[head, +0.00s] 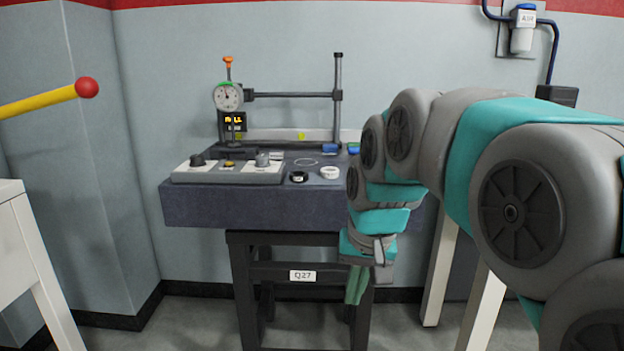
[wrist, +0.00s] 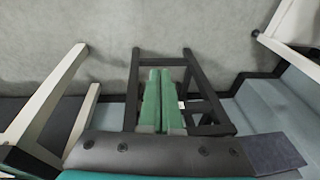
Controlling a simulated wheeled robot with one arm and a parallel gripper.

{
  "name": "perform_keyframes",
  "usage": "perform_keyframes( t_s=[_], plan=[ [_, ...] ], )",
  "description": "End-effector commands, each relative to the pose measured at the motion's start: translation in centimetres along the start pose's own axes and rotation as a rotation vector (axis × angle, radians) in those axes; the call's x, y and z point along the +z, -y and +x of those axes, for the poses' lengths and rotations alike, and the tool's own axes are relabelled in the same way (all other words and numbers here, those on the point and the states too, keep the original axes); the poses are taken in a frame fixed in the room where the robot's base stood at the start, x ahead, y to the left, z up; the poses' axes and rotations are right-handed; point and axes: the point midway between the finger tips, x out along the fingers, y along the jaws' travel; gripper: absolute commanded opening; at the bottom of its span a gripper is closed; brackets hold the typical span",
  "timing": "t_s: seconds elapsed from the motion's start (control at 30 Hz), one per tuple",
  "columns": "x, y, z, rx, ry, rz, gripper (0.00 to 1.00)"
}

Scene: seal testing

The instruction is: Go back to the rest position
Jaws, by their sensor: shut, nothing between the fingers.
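My gripper (head: 356,284) hangs at the end of my arm, pointing down, in front of the right part of the dark stone table (head: 200,205). Its green fingers reach below the level of the table top. In the wrist view my gripper (wrist: 164,76) shows two green fingers side by side, shut, with nothing between them. Beyond the fingertips are the black stand legs and the grey floor.
The table carries a dial gauge stand (head: 228,97), a grey panel (head: 230,172), a black ring (head: 298,177) and a white ring (head: 330,172). A black stand (head: 240,290) bears it. A red-tipped yellow bar (head: 45,100) juts in at left. White furniture (head: 40,260) stands at left.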

Motion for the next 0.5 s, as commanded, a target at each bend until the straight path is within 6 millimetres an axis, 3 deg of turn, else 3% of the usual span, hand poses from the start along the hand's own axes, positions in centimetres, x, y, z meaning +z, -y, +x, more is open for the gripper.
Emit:
perform_keyframes(
  t_s=[0.1,0.3,0.5],
  plan=[
    [5.7,-3.2,1.8,0.039,0.073,-0.012,0.0],
    [15.5,-7.6,5.0,0.086,0.205,-0.039,0.0],
    [23.5,-10.3,7.3,0.109,0.306,-0.059,0.0]
  ],
)
